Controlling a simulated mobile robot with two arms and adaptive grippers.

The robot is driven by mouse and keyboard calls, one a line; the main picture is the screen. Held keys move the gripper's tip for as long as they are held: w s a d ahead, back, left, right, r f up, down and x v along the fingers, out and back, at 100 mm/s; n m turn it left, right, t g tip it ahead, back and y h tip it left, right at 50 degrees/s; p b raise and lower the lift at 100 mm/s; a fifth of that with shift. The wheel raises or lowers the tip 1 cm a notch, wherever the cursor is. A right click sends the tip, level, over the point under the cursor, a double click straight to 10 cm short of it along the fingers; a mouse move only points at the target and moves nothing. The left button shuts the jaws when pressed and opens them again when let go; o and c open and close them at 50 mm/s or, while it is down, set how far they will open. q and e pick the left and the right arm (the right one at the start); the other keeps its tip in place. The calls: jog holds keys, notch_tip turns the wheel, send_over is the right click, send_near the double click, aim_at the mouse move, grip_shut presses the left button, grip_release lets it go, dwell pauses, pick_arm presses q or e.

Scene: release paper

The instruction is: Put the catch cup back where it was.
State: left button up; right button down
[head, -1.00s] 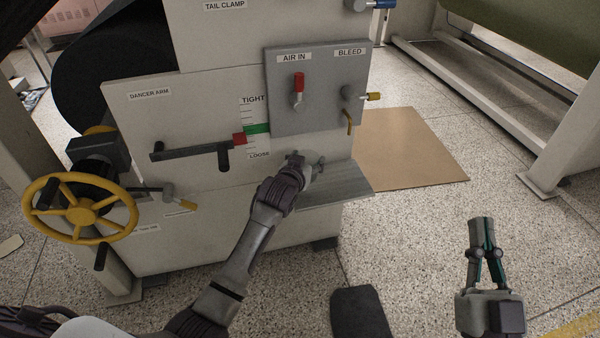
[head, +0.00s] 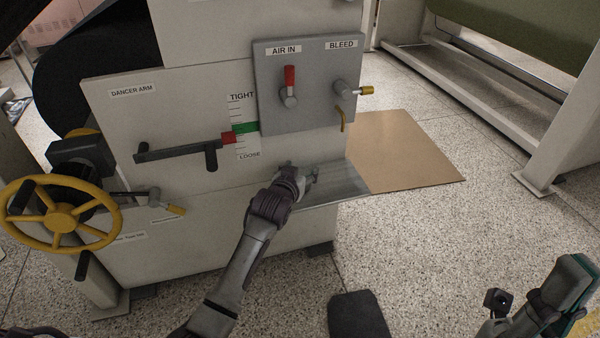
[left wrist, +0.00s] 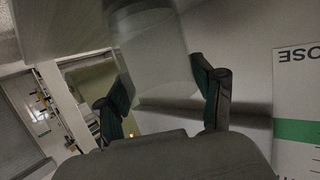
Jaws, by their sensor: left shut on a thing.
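The catch cup (left wrist: 155,55) is a clear, cloudy cylinder in the left wrist view. It sits between the two fingers of my left gripper (left wrist: 165,100), which is shut on it. In the head view my left gripper (head: 308,175) is in front of the machine's lower panel, over the grey metal shelf (head: 345,187). The cup cannot be made out clearly there, and I cannot tell whether it touches the shelf. My right gripper (head: 570,285) is at the lower right, over the floor, away from the machine. Its fingers overlap from this angle.
The valve panel (head: 270,85) has a red AIR IN lever (head: 290,77), a yellow-tipped BLEED valve (head: 350,88) and a bent brass pipe (head: 343,120) above the shelf. A dancer arm (head: 180,152) sticks out left of my gripper.

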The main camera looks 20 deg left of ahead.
pick_arm(q)
jog(key=shift+f, duration=0.1)
jog(key=o, duration=1.1)
jog(key=shift+o, duration=0.2)
